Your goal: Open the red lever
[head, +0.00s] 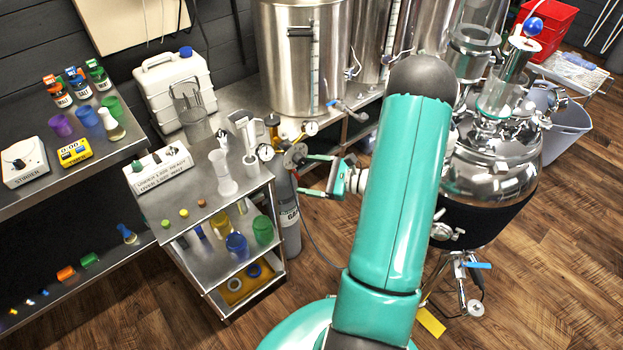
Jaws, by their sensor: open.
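My gripper (311,175) is left of my teal arm, above the floor beside the steel cart. White dial gauges (265,152) sit beside the fitting. A blue lever (351,108) is on the steel kettle's outlet, and another blue lever (478,266) is low under the round vessel.
The steel cart (188,205) holds cups, a cylinder and a label block. A bench (100,157) with bottles stands left. A shiny vessel (490,170) stands right of my arm, partly hidden by it. A red bin (545,30) is at the back right. Wooden floor is clear at lower right.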

